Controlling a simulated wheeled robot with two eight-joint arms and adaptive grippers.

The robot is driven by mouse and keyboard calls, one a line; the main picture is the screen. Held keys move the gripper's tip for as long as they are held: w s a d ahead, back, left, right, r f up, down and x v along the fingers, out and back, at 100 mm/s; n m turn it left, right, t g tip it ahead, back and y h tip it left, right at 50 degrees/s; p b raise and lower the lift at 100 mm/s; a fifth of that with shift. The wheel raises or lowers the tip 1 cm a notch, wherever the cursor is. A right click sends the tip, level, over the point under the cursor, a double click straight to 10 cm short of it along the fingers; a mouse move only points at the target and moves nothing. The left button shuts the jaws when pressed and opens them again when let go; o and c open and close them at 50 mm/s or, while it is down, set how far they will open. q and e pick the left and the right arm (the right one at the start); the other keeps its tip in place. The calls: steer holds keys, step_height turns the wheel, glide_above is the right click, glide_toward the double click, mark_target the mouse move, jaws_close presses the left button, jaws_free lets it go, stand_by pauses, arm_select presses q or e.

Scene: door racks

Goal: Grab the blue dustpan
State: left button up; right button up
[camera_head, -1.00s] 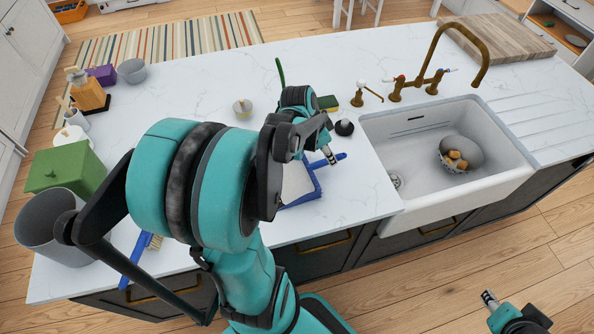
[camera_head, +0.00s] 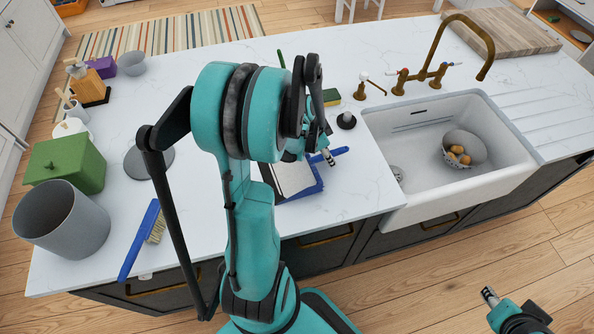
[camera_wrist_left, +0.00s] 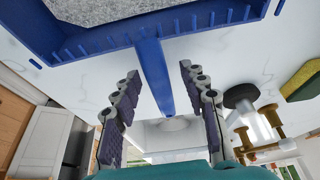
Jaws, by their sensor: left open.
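The blue dustpan (camera_head: 317,187) lies on the white counter left of the sink, with a grey inner surface and its handle pointing right. In the left wrist view the dustpan's toothed edge (camera_wrist_left: 95,44) is at the top and its handle (camera_wrist_left: 152,75) runs down between my left fingers. My left gripper (camera_wrist_left: 158,100) is open around the handle, with a gap on both sides. In the head view my left gripper (camera_head: 327,157) is over the handle and my arm hides part of the pan. My right gripper (camera_head: 490,296) is low at the right, over the floor.
A blue brush (camera_head: 140,240), a grey bin (camera_head: 62,222) and a green box (camera_head: 65,163) are at the counter's left. A black stopper (camera_head: 346,120) and a sponge (camera_head: 331,97) lie beyond the dustpan. The sink (camera_head: 425,150) holds a bowl (camera_head: 462,147).

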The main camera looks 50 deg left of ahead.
arm_select(q)
jaws_close()
steer(key=shift+r, duration=0.2)
